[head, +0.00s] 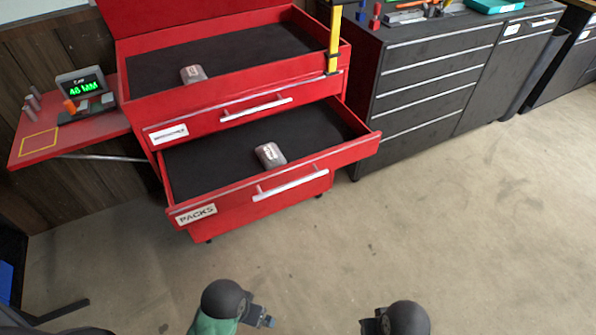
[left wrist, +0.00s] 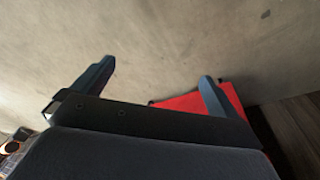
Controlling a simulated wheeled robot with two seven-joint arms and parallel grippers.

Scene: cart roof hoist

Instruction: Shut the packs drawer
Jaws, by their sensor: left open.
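The packs drawer (head: 285,185) is the lower red drawer of the cart in the head view. It stands pulled out, with a PACKS label (head: 197,215) and a pale bar handle (head: 290,183) on its front. My left gripper (head: 265,319) is at the bottom of the head view, well apart from the drawer. In the left wrist view its two fingers (left wrist: 157,72) are spread with nothing between them. My right gripper (head: 367,326) is at the bottom edge, mostly cut off, so its jaws do not show clearly.
Above the drawer is another handled front (head: 255,110) and an open black-lined top with a second pack (head: 193,74). A red side shelf (head: 45,140) with a display is on the left, dark cabinets (head: 425,90) on the right. Concrete floor (head: 450,220) before the cart is clear.

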